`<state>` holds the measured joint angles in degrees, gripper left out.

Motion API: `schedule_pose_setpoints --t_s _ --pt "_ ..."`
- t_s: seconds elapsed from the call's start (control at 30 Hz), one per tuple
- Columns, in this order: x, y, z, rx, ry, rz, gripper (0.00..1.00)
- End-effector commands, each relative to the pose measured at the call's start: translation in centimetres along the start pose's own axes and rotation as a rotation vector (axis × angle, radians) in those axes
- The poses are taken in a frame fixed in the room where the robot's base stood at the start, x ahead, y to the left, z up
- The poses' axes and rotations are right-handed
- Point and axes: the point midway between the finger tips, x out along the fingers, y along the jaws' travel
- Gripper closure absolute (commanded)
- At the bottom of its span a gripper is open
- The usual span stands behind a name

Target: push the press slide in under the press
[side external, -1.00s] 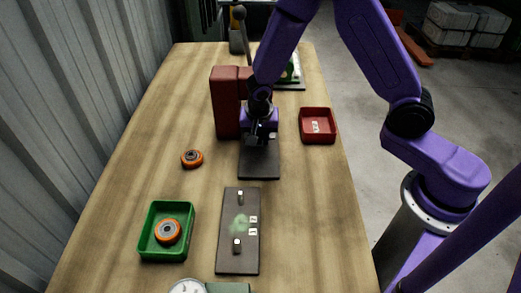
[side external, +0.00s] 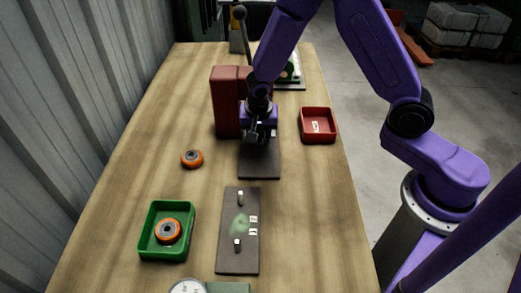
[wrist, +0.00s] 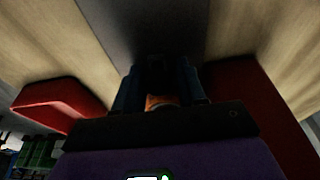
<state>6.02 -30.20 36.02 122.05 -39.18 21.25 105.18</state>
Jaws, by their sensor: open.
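The press (side external: 226,104) is a dark red block standing towards the back of the table, with a ball-topped lever (side external: 243,40) rising behind it. A dark flat plate (side external: 259,166) lies in front of the press; I cannot tell whether it is the slide or the base that bears it. My gripper (side external: 259,138) points down low over the plate's far part, close beside the press's front, and hides what is under it. In the wrist view my gripper (wrist: 160,78) is open, with a small orange part (wrist: 158,101) showing between its fingers. Contact is too dark to tell.
A loose orange ring (side external: 192,158) lies left of the plate. A green tray (side external: 146,240) holding another orange ring stands front left. A dark board (side external: 231,262) with pegs lies in front. A red tray (side external: 331,139) stands right, near the table edge.

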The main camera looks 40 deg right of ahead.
Motion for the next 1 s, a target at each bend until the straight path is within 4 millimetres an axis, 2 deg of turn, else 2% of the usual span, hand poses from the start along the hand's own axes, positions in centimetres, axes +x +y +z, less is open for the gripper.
schedule_pose_setpoints --t_s 0.03,0.7,1.0 --pt "-0.4 0.4 -0.9 0.016 0.008 0.005 0.53" --pt "-5.0 0.2 -0.5 0.014 0.005 0.0 0.53" --pt "-5.7 0.2 -0.4 0.011 0.002 0.002 0.53"
